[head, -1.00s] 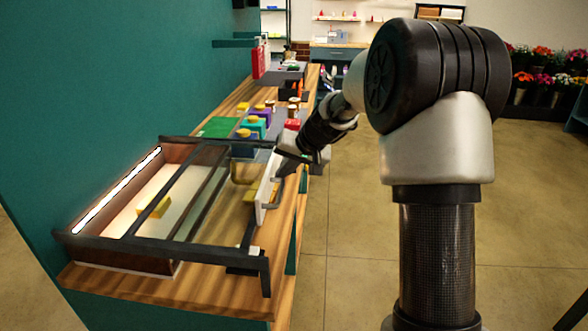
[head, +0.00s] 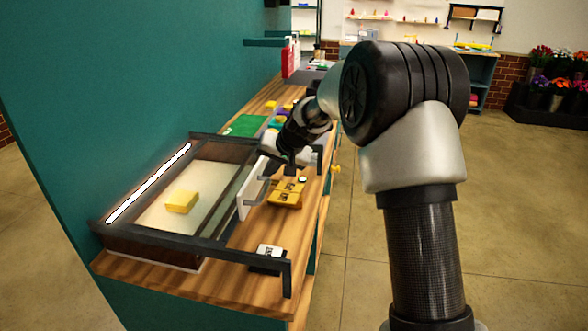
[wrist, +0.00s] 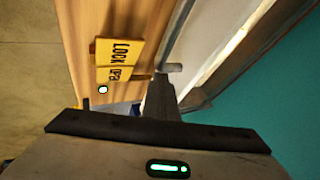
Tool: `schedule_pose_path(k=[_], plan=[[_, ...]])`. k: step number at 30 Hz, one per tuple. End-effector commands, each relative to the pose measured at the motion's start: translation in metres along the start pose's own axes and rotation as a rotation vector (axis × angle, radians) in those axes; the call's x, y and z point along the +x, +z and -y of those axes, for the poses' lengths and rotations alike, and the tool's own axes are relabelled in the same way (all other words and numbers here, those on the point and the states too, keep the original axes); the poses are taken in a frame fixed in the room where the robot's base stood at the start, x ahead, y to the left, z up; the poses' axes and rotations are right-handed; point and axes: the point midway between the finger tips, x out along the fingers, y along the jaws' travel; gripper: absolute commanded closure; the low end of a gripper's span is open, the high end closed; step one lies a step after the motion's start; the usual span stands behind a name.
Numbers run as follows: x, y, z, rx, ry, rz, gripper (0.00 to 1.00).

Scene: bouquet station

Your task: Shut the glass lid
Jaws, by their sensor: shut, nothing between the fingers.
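A white upright plate (head: 255,190) with a grey handle (head: 246,203) stands at the lid's right edge. A yellow block (head: 182,201) shows inside the case. My gripper (head: 289,170) is shut and empty, just right of the plate. In the wrist view my gripper (wrist: 161,82) has its fingertips beside a grey bar (wrist: 173,68); I cannot tell whether they touch.
Yellow lettered blocks (head: 287,191) lie on the wooden counter right of the plate; they also show in the wrist view (wrist: 120,55). A black-and-white block (head: 268,258) sits near the dark rail's end. A green mat (head: 245,125) lies behind the case.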

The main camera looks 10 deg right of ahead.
Motion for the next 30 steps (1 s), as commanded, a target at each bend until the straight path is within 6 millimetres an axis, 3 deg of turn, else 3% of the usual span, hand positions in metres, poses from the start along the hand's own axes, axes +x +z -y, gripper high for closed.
schedule_pose_path(k=[1,6,12,30], plan=[[0.004,0.000,0.015,-0.005,-0.001,0.004,1.00],[0.023,0.000,0.048,-0.005,-0.001,0.003,1.00],[0.035,0.000,0.069,-0.002,0.000,0.001,1.00],[0.040,-0.001,0.078,-0.001,-0.006,-0.003,1.00]])
